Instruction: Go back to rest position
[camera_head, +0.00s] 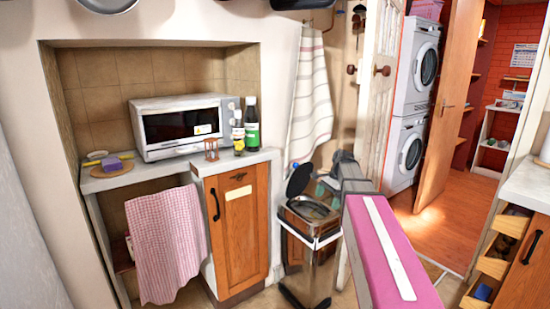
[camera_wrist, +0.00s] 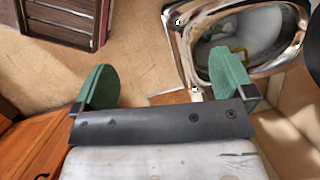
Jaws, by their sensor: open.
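My gripper (camera_wrist: 164,65) is open in the wrist view, its two green fingers wide apart with nothing between them. Bare tan floor (camera_wrist: 140,50) shows in the gap. In the head view my pink and grey arm (camera_head: 385,250) reaches forward from the bottom, and my gripper (camera_head: 326,187) is small and partly hidden at its far end. It is close to the metal bin (camera_head: 312,255), whose dark lid (camera_head: 299,180) stands open.
A counter (camera_head: 150,172) at left holds a microwave (camera_head: 183,125), bottles (camera_head: 251,125), an hourglass (camera_head: 211,149) and a sponge (camera_head: 111,163). A checked towel (camera_head: 166,240) hangs below. Open drawers (camera_head: 492,268) are at right. A doorway leads to stacked washing machines (camera_head: 412,100) and clear floor (camera_head: 440,235).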

